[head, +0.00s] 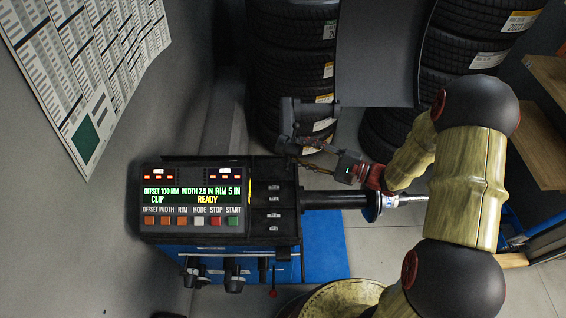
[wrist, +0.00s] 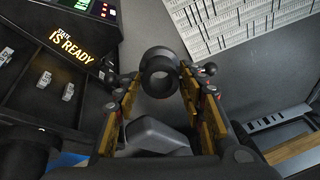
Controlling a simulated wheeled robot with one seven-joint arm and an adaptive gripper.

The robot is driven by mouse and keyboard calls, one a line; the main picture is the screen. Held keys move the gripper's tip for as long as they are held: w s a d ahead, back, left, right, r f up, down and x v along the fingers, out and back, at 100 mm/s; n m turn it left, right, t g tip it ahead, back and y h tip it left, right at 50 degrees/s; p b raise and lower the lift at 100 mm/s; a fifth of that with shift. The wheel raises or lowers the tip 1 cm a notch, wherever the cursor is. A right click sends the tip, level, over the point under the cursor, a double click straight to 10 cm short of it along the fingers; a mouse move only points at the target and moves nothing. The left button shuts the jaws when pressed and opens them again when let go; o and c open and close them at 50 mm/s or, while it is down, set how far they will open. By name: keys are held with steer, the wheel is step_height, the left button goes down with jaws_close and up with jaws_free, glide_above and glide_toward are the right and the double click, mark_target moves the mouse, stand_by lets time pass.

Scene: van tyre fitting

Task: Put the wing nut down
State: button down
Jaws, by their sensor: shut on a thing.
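The black wing nut (wrist: 160,72) is between the fingertips of my gripper (wrist: 160,88) in the wrist view. Its round hub with a hole faces the camera, and dark knobs show outside both fingers. My gripper is shut on it. In the head view my gripper (head: 300,156) is above the back edge of the wheel balancer's top, behind the shaft (head: 340,200). The wing nut is too dark and small to make out surely there. It appears held in the air, apart from the shaft.
The balancer's display panel (head: 193,197) reads READY. A black tray (head: 258,222) with several small metal weights lies right of it, and also shows in the wrist view (wrist: 28,98). A grey guard (head: 378,55) stands behind my gripper, before tyre stacks (head: 292,65). A wall chart (head: 75,60) hangs left.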

steer(key=shift+w+a+f+b, duration=0.5)
steer(key=shift+w+a+f, duration=0.3)
steer(key=shift+f, duration=0.8)
steer(key=shift+w+a+f+b, duration=0.55)
steer(key=shift+a+f, duration=0.3)
steer(key=shift+f, duration=0.75)
steer(key=shift+w+a+f+b, duration=0.5)
steer(key=shift+w+a+f, duration=0.3)
steer(key=shift+f, duration=0.8)
steer(key=shift+s+f, duration=0.1)
steer(key=shift+f+b, duration=0.2)
steer(key=shift+b, duration=0.1)
steer(key=c, duration=1.1)
jaws_free()
